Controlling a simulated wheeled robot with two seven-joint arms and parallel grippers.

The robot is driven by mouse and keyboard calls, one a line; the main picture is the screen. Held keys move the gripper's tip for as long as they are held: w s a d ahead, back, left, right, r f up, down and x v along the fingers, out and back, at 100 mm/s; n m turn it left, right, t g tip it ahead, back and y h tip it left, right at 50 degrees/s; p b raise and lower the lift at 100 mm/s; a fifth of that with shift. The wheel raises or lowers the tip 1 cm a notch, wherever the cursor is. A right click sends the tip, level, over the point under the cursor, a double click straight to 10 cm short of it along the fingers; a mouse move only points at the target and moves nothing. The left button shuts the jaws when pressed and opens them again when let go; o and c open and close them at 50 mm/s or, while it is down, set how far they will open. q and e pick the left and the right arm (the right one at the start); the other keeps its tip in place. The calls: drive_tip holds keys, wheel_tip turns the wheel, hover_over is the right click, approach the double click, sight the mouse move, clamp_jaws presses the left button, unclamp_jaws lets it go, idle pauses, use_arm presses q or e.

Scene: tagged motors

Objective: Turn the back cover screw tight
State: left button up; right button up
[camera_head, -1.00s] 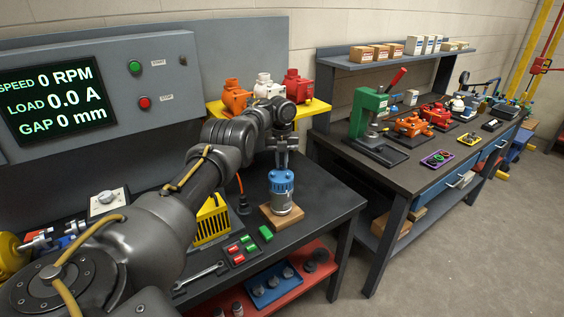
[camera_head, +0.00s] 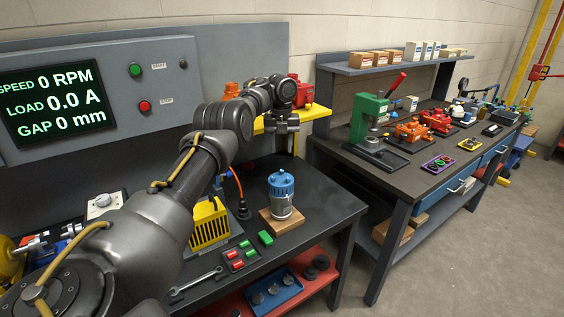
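The motor (camera_head: 281,194) has a blue ribbed back cover on a silver body. It stands upright on a wooden block (camera_head: 281,222) near the right end of the dark bench. The back cover screw is too small to make out. My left gripper (camera_head: 282,128) is raised above and behind the motor, in front of the yellow shelf, clear of the cover. Its fingers are small and dark, so I cannot tell whether they are apart or closed. My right gripper is not in view.
A green block (camera_head: 265,238), a red and green button panel (camera_head: 241,256) and a wrench (camera_head: 198,281) lie left of the motor. A yellow caged unit (camera_head: 209,226) stands behind them. A second bench (camera_head: 388,172) holds a green press (camera_head: 369,120). The display reads 0 RPM.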

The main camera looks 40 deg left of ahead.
use_arm(q)
wheel_tip(320, 180, up, 4)
drive_tip(key=shift+f, duration=0.25)
idle(0.4)
